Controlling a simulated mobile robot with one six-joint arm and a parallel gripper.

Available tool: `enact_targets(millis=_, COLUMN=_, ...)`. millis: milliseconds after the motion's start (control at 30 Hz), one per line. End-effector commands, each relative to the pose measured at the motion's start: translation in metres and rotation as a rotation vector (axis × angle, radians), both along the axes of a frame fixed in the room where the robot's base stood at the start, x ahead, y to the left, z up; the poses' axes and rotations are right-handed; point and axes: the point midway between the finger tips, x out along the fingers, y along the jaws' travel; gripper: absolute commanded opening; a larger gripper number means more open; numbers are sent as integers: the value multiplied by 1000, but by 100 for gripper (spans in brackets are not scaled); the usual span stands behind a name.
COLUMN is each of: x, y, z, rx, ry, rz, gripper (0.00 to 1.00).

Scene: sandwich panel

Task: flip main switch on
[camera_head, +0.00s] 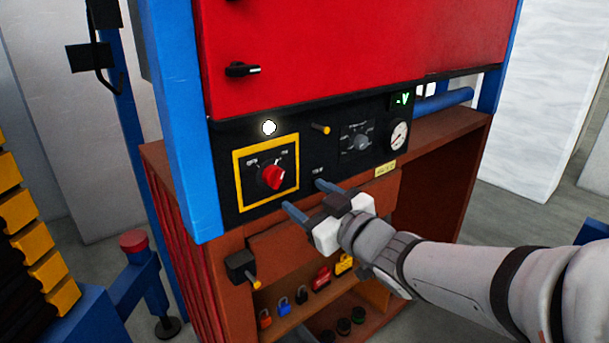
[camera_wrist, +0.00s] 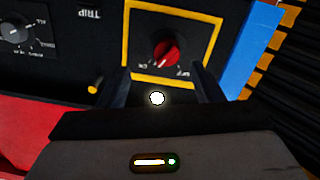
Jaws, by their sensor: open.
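The main switch (camera_head: 271,177) is a red rotary knob on a black plate inside a yellow square frame (camera_head: 238,179), on the front of the panel. Labels sit above it to the left and right; its exact setting is hard to tell. In the wrist view, which is upside down, the red knob (camera_wrist: 167,52) shows beyond and between my fingers. My gripper (camera_head: 307,198) is open and empty, in front of the panel, to the right of and below the knob in the head view. It is apart from the knob. Its fingers also show in the wrist view (camera_wrist: 160,78).
A blue post (camera_head: 187,130) stands left. Several padlocks (camera_head: 284,306) are on the shelf below.

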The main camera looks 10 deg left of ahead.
Motion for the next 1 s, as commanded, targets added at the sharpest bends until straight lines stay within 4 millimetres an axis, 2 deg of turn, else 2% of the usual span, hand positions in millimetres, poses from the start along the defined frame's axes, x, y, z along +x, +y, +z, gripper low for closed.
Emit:
enact_targets(millis=167, x=2, y=17, z=4, rx=18, ry=-17, rz=45, gripper=60)
enact_targets(millis=433, x=29, y=49, z=4, rx=17, ry=-15, rz=43, gripper=60)
enact_targets(millis=600, x=42, y=63, z=4, rx=16, ry=-17, rz=40, gripper=60)
enact_targets(millis=967, x=45, y=68, z=4, rx=16, ry=-17, rz=40, gripper=60)
enact_targets(millis=1000, x=45, y=68, z=4, rx=16, ry=-17, rz=40, gripper=58)
